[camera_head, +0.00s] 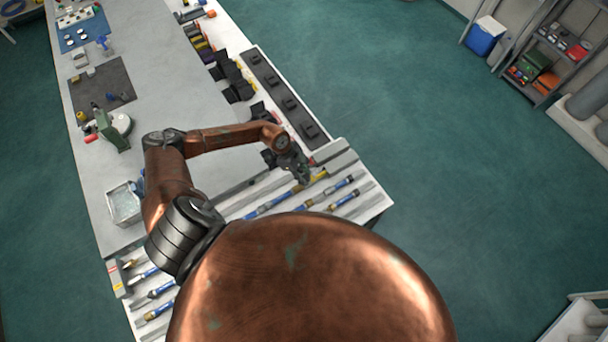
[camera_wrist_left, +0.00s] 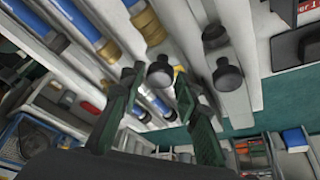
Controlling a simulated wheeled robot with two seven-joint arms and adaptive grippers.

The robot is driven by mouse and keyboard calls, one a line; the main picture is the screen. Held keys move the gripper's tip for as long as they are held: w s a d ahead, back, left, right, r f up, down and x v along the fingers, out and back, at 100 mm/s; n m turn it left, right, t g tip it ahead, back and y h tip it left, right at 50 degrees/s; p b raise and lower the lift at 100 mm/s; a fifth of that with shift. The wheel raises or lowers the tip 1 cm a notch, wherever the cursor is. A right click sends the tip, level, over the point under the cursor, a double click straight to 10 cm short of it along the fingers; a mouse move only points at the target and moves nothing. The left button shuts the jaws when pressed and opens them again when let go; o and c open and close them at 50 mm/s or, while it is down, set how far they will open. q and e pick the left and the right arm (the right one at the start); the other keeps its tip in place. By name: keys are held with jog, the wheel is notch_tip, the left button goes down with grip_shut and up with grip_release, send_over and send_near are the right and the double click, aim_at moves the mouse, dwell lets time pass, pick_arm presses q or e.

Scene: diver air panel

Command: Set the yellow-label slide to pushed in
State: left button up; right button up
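My left gripper (camera_head: 303,178) is over the far right end of the panel (camera_head: 338,166) with blue-and-brass tubes. In the left wrist view its two green fingers (camera_wrist_left: 155,82) are spread apart and hold nothing. A dark round knob (camera_wrist_left: 160,72) shows between the fingertips; I cannot tell whether they touch it. A small yellow patch (camera_wrist_left: 179,70), possibly the yellow label, shows beside that knob, partly hidden by a finger. How far in the slide sits is not clear. My right gripper is not in view.
A second dark knob (camera_wrist_left: 228,75) stands just right of the fingers in the left wrist view. Blue tubes with brass ends (camera_wrist_left: 148,22) run alongside. A dark strip with square blocks (camera_head: 290,103) lies behind the panel. The grey worktop (camera_head: 150,60) beyond is partly bare.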

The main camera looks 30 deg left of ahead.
pick_arm(q)
jog(key=shift+o, duration=0.9)
jog(key=shift+s, duration=0.1)
jog(key=shift+r, duration=0.1)
jog(key=v, duration=1.1)
jog(key=shift+a+r, duration=0.25)
jog(key=shift+r, duration=0.1)
jog(key=shift+s, duration=0.1)
